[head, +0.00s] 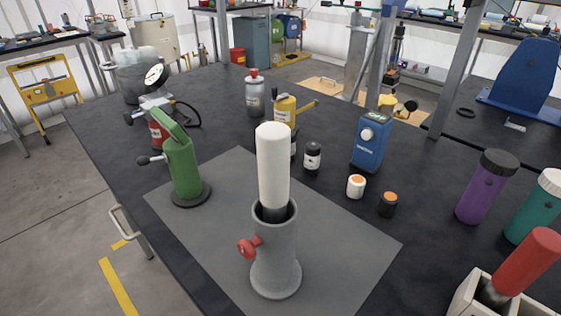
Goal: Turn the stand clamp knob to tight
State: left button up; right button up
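A grey tubular stand (275,262) stands upright on a grey mat (340,265) in the front middle of the table. A red clamp knob (248,248) sticks out from its left side; I cannot tell from this view whether it is tight or loose. A white cylinder (273,165) with a dark lower part stands upright in the stand's open top. Neither of my grippers is in the head view.
A green hand tool (182,165) on a round black base stands left of the stand. Small jars (312,158), a blue device (370,142) and purple (486,188) and teal (540,210) bottles are to the right. A red-handled tool (530,262) sits in a pale box at front right.

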aim_at(247, 248)
jog(key=i+j+z, duration=0.1)
jog(key=j+z, duration=0.25)
jog(key=j, duration=0.45)
jog(key=j+z, duration=0.35)
jog(key=j, duration=0.4)
jog(key=k+j+z, duration=0.1)
jog(key=j+z, duration=0.25)
jog(key=j, duration=0.45)
